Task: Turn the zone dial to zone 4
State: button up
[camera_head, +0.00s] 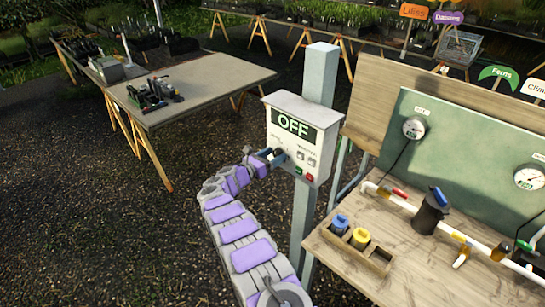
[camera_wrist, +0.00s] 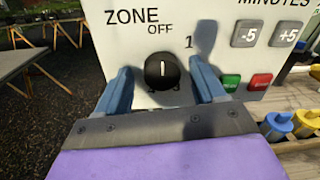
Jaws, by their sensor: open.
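A white control box (camera_head: 292,138) on a grey post shows OFF on its display. In the wrist view, the round black zone dial (camera_wrist: 161,72) has a white pointer line standing upright, towards the OFF mark. A 1 is printed to its upper right; marks below it are partly hidden, and no 4 can be read. My gripper (camera_wrist: 161,78) is open, with one blue finger left and one right of the dial. Whether the fingers touch it cannot be told. In the head view my gripper (camera_head: 270,156) is at the box's lower left front.
Grey -5 (camera_wrist: 248,34) and +5 (camera_wrist: 288,33) buttons, a green button (camera_wrist: 231,83) and a red button (camera_wrist: 260,82) lie right of the dial. A wooden bench (camera_head: 340,262) with pipework stands right of the post. A table (camera_head: 205,88) stands behind left.

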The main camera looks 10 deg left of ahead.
jog(key=shift+c, duration=0.2)
jog(key=c, duration=1)
